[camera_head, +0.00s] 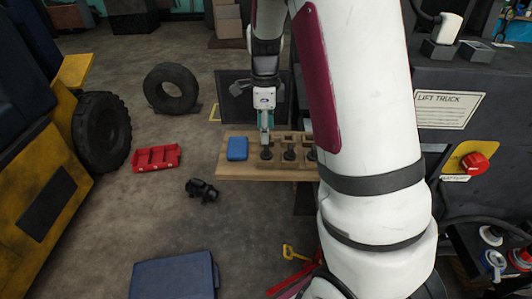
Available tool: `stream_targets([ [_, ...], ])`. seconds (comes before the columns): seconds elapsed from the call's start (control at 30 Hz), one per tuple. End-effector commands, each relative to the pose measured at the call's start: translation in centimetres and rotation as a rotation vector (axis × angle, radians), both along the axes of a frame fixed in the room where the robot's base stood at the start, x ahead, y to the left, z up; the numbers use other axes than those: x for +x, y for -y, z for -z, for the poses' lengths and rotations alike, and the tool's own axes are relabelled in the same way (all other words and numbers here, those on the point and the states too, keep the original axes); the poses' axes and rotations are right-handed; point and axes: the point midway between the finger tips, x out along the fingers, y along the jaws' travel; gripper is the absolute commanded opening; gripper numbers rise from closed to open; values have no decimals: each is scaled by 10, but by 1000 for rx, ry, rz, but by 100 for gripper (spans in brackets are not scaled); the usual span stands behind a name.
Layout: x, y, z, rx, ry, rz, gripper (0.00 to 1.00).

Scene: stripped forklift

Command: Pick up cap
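My gripper (266,140) points down over a small wooden bench (228,170), its tips just above or at a small dark round piece (266,153). The fingers are too small in view to tell whether they are open or shut, or whether they touch that piece. Two similar dark pieces stand to its right, one in the middle (289,153) and one (310,154) partly hidden by my arm. Each seems to stand in front of a small wooden block. These may be caps, but I cannot tell for certain.
A blue box (237,148) sits on the bench left of my gripper. A red tray (156,158), a black object (202,190) and tires (171,88) are on the floor. The forklift body (470,150) stands right. My arm hides the bench's right part.

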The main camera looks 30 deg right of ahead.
Motion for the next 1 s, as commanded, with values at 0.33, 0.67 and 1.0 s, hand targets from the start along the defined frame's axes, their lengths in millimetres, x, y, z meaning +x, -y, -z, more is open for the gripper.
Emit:
stream_targets([
  [0.33, -5, 0, 30, 2, -5, 0, 48],
  [0.67, -5, 1, 65, 0, 0, -1, 48],
  [1.0, -5, 1, 66, 0, 1, -2, 21],
])
